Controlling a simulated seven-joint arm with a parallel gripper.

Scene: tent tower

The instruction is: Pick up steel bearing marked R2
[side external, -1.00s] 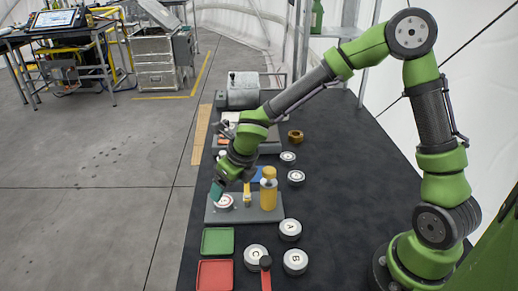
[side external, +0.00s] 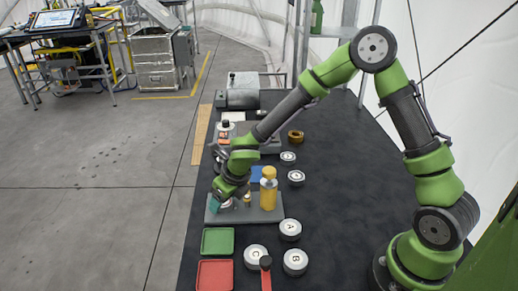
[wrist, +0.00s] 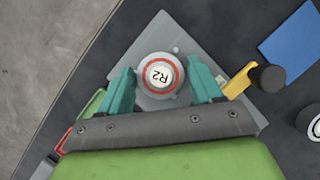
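The steel bearing marked R2 (wrist: 160,76) is a round white-faced disc with a red ring. It sits on a grey plate (wrist: 158,30), which also shows in the side external view (side external: 212,218). My gripper (wrist: 158,68) is open, with one teal finger on each side of the bearing. A gap shows between each finger and the bearing's rim, and nothing is held. In the side external view my gripper (side external: 222,203) is low over the plate's left end and mostly hides the bearing.
A blue pad (wrist: 292,45) lies beyond. Discs A (side external: 290,229), B (side external: 295,261) and C (side external: 256,257), a green tray (side external: 217,241) and a red tray (side external: 215,273) lie nearer the camera.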

